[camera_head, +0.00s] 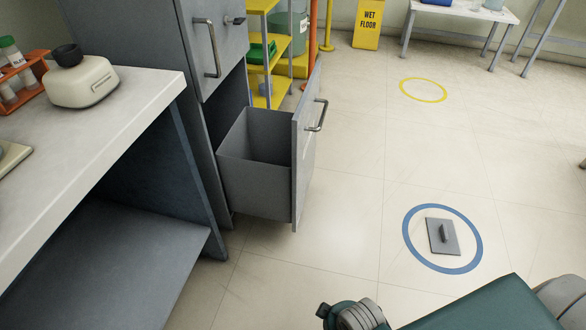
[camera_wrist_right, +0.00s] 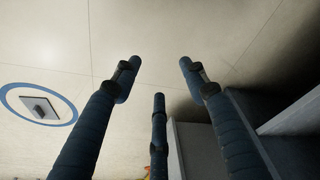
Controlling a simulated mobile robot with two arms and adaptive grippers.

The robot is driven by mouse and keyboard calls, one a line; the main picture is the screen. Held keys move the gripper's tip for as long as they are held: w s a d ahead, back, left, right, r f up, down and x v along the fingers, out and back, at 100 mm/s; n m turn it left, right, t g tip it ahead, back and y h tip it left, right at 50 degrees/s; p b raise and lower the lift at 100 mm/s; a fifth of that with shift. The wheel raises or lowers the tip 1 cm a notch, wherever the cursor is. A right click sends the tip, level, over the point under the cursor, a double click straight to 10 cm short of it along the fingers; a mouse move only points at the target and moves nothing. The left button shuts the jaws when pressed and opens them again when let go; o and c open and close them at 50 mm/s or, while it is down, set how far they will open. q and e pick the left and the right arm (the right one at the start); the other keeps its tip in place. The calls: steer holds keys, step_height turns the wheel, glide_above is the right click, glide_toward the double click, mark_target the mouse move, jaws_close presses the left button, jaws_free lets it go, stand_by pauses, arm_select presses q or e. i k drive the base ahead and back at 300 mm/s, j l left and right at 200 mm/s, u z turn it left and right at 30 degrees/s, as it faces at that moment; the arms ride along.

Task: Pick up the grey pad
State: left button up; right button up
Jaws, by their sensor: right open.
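The grey pad (camera_head: 443,237) is a flat square plate with a small upright handle. It lies on the floor inside a blue ring (camera_head: 407,247), right of the open drawer. In the right wrist view, the pad (camera_wrist_right: 40,108) is at the left, inside the same ring (camera_wrist_right: 70,110). My right gripper (camera_wrist_right: 159,72) is open, with its fingers spread and nothing between them. The pad is to the left of the fingers in that view, apart from them. My right arm enters the head view at the lower right; its fingers are not clearly visible there. My left gripper is not in view.
A grey cabinet's drawer (camera_head: 255,185) stands pulled out and empty as far as visible. A white-topped bench (camera_head: 130,105) fills the left. A yellow ring (camera_head: 424,98) marks the floor farther back. A yellow wet floor sign (camera_head: 368,25) stands behind. Floor around the pad is clear.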

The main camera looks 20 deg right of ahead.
mark_target(442, 233)
steer(key=z, duration=2)
